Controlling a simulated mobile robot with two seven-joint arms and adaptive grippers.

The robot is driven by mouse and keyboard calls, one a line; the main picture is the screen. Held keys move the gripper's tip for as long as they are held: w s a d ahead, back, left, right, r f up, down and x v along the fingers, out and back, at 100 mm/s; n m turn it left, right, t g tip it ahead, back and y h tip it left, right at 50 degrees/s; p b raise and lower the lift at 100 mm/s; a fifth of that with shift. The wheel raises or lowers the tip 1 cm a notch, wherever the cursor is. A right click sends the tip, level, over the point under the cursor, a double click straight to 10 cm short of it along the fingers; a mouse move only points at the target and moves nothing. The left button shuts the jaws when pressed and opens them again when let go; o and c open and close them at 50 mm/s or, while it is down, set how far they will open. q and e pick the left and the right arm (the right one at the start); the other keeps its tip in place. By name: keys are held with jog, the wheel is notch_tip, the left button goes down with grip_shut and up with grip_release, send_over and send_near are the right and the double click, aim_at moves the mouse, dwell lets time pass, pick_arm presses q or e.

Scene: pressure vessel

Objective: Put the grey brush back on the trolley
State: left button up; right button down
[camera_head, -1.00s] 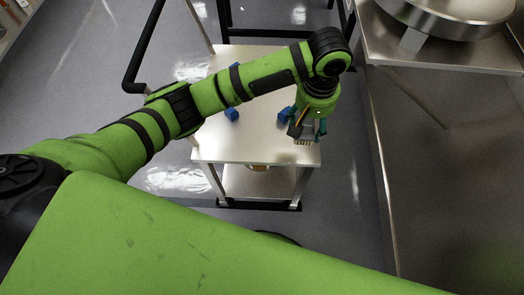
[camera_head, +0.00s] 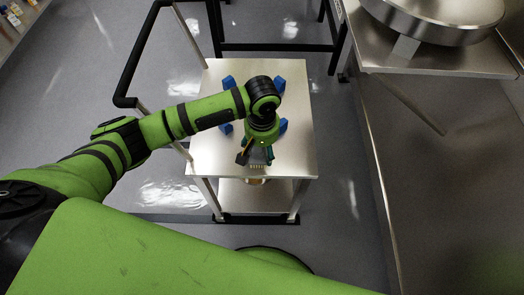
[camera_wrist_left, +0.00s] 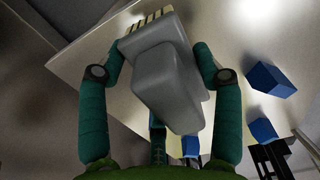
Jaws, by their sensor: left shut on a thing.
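My left gripper (camera_head: 257,154) is over the front half of the steel trolley top (camera_head: 298,160). It is shut on the grey brush, whose bristles (camera_head: 257,166) show just in front of the fingers in the head view. In the left wrist view the grey brush (camera_wrist_left: 165,75) lies between the two teal fingers of my left gripper (camera_wrist_left: 163,70), with pale bristles at its far end. The trolley top (camera_wrist_left: 235,40) is behind it. I cannot tell whether the bristles touch the top. My right gripper is not in view.
Several blue blocks (camera_head: 281,83) are on the trolley top around the gripper. The trolley has a black handle (camera_head: 125,80) at the left. A steel bench with a round metal vessel (camera_head: 440,15) stands at the right. The front right of the trolley top is clear.

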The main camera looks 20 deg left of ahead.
pick_arm(q)
notch_tip(320, 180, down, 2)
jog(key=shift+f, duration=0.15)
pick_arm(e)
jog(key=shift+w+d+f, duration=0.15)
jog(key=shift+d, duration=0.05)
pick_arm(q)
jog(key=shift+f, duration=0.1)
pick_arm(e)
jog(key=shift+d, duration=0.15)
pick_arm(q)
jog(key=o, duration=1.1)
jog(key=shift+f, duration=0.1)
notch_tip(320, 180, up, 12)
jog(key=shift+r+p, duration=0.2)
jog(key=shift+p, duration=0.55)
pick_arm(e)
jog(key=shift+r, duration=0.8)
pick_arm(q)
jog(key=shift+f, duration=0.1)
